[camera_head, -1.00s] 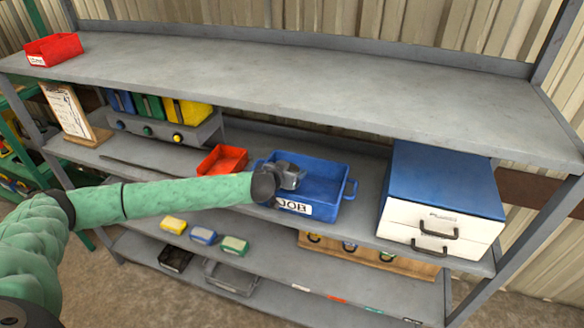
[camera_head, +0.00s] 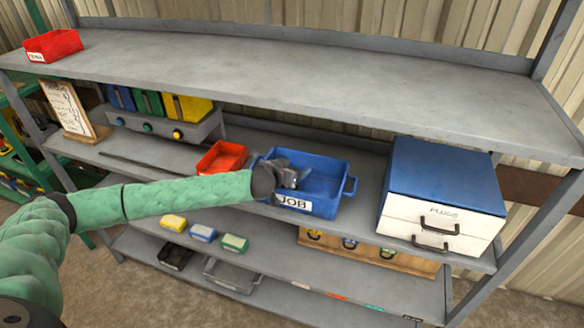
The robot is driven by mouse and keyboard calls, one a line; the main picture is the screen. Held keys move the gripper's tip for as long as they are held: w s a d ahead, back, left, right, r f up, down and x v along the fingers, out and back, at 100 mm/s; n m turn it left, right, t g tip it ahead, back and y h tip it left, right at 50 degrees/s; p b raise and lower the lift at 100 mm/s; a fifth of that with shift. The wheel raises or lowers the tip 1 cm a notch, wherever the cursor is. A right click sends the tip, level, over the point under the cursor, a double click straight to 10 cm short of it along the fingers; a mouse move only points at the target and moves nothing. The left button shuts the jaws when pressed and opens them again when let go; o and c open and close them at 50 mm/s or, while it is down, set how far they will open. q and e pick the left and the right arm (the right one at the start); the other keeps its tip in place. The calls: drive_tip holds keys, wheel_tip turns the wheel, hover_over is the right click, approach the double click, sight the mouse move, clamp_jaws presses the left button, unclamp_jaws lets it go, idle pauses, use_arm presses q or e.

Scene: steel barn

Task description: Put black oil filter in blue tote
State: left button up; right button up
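The blue tote (camera_head: 325,187), with a white JOB label, stands on the middle shelf. My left gripper (camera_head: 297,176) is over the tote's left part, at about rim height. Its fingers look spread, with blue showing between them. I cannot make out the black oil filter; the gripper and the tote's front wall hide part of the tote's inside. My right gripper is not in view.
A red bin (camera_head: 222,158) stands left of the tote, and a blue-and-white drawer cabinet (camera_head: 443,195) stands to its right. Small coloured boxes (camera_head: 203,233) sit on the shelf below.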

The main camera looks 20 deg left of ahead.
use_arm(q)
drive_tip(key=shift+s+f, duration=0.3)
drive_tip(key=shift+f, duration=0.35)
drive_tip(key=shift+r+p, duration=0.45)
drive_tip(key=shift+p, duration=0.05)
drive_tip(key=shift+s+f, duration=0.1)
drive_tip(key=shift+f, duration=0.05)
drive_tip(key=shift+w+r+b+v, duration=0.15)
drive_tip(key=shift+b+v, duration=0.75)
drive_tip(key=shift+v, duration=1.05)
drive_tip(key=shift+w+r+b+v, duration=0.1)
drive_tip(key=shift+r+b+v, duration=0.2)
drive_tip(key=shift+b+v, duration=1.15)
drive_tip(key=shift+w+r+b+v, duration=0.15)
drive_tip(key=shift+b+v, duration=0.25)
drive_tip(key=shift+v, duration=2.05)
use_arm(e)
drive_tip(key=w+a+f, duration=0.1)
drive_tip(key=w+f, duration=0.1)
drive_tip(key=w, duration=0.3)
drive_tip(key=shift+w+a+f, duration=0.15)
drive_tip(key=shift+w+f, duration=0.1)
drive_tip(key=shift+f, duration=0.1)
use_arm(q)
drive_tip(key=shift+s, duration=0.1)
